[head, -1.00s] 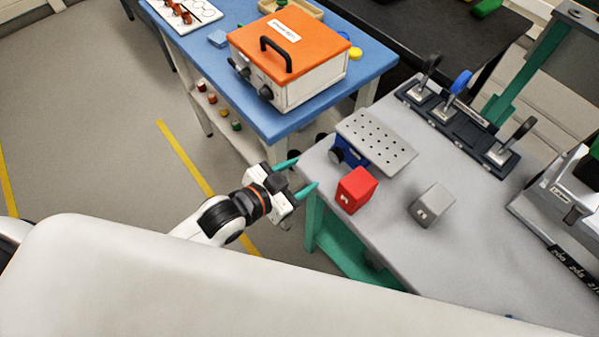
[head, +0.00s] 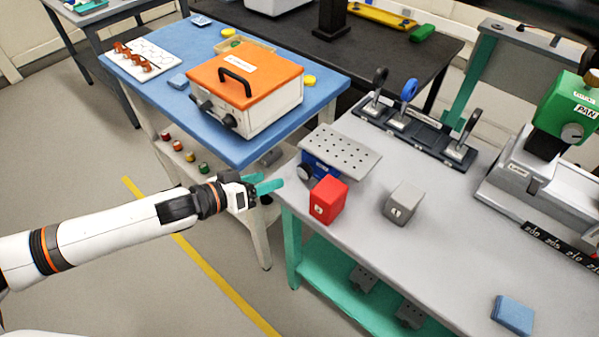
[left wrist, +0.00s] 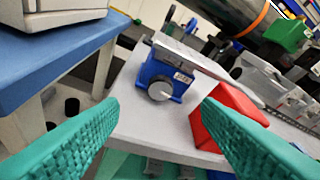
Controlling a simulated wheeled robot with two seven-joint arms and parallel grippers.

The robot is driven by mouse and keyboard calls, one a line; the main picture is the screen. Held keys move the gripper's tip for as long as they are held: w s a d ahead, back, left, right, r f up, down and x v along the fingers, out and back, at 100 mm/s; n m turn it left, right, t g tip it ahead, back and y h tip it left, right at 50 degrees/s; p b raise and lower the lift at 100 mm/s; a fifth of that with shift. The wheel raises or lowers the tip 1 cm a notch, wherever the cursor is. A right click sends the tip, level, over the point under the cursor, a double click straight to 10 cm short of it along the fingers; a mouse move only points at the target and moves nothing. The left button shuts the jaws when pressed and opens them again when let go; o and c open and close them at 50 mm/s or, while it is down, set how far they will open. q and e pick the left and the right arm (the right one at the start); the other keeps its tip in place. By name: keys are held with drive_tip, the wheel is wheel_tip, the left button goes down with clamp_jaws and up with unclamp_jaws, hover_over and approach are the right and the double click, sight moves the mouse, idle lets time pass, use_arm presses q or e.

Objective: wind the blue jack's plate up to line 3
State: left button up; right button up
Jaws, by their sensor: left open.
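The blue jack (head: 322,171) stands at the near left corner of the grey table, under a perforated grey plate (head: 341,147). Its dark knob (head: 305,172) faces left towards my arm. In the left wrist view the jack (left wrist: 180,78) shows ahead between the fingers, with the round knob (left wrist: 160,90) facing me and a small label beside it. My left gripper (head: 268,185) is open and empty, just off the table's left edge, apart from the knob. The teal fingers (left wrist: 165,130) frame it. Line marks are too small to read. My right gripper is not in view.
A red block (head: 328,199) stands close in front of the jack, and a grey block (head: 402,203) to its right. A rack of upright tools (head: 415,128) lies behind. The blue table (head: 240,150) with an orange-lidded box (head: 246,90) is to the left.

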sight(303, 171)
use_arm(q)
drive_tip(key=x, duration=1.1)
drive_tip(key=shift+d, duration=0.15)
drive_tip(key=c, duration=1)
drive_tip(key=shift+r+m+y+p, duration=0.15)
drive_tip(key=shift+m+y+p, duration=0.15)
drive_tip(key=shift+m+p, duration=0.55)
drive_tip(key=shift+s+d+p, duration=0.1)
drive_tip(key=shift+p, duration=0.6)
drive_tip(key=shift+d+m+t+y+p, duration=0.1)
drive_tip(key=shift+m+t+y+p, duration=0.35)
drive_tip(key=shift+m+y, duration=0.4)
drive_tip(key=shift+s+m+t, duration=0.1)
drive_tip(key=shift+m+t, duration=0.25)
drive_tip(key=shift+m, duration=0.25)
drive_tip(key=shift+y, duration=0.25)
